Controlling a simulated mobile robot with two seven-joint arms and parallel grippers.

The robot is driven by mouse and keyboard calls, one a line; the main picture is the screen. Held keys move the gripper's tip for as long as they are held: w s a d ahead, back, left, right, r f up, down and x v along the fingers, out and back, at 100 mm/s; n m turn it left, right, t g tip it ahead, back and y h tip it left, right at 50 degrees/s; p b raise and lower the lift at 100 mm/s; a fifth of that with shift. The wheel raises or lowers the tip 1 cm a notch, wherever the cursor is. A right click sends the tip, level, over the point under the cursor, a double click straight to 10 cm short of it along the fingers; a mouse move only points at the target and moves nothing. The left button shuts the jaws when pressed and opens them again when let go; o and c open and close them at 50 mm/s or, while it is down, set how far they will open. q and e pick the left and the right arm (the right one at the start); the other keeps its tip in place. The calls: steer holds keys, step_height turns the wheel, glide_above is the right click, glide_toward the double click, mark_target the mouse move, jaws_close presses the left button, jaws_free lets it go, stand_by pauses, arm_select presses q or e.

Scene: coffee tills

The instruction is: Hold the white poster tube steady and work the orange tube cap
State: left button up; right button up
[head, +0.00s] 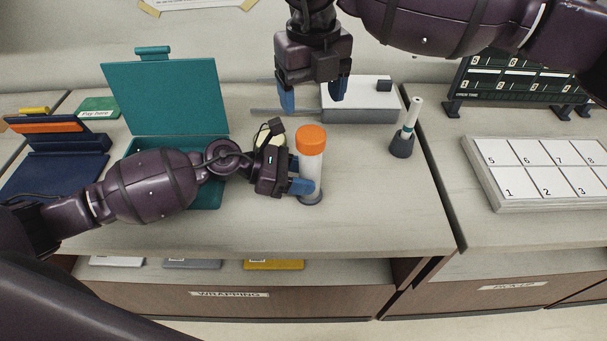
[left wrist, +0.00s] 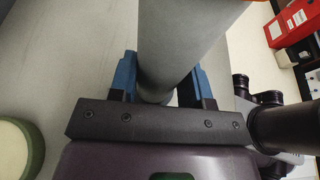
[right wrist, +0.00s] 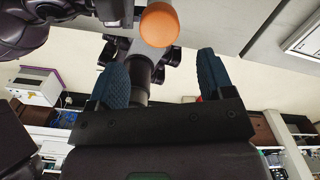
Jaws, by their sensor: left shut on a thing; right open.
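The white poster tube (head: 311,178) stands upright on the counter with the orange tube cap (head: 311,139) on its top end. A dark ring shows around the tube's foot. My left gripper (head: 304,187) is shut on the tube low on its body, from the left. In the left wrist view the tube (left wrist: 180,45) rises between the blue fingers. My right gripper (head: 313,97) is open and empty, above and behind the cap, fingers pointing down. In the right wrist view the cap (right wrist: 159,25) shows beyond the fingertips, apart from them.
A teal open box (head: 165,95) stands behind my left arm. A white and grey box (head: 360,102) lies behind the tube. A dark holder with a white stick (head: 402,143) stands to the right. A numbered tray (head: 478,170) is farther right. The counter in front of the tube is clear.

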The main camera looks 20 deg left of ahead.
mark_target(311, 134)
arm_select(q)
steer(key=shift+f, duration=0.15)
arm_select(e)
steer(key=shift+f, duration=4.05)
steer(key=shift+c, duration=0.3)
steer(key=c, duration=0.7)
steer(key=shift+o, duration=0.2)
steer(key=shift+r, duration=0.35)
steer(key=shift+r, duration=2.5)
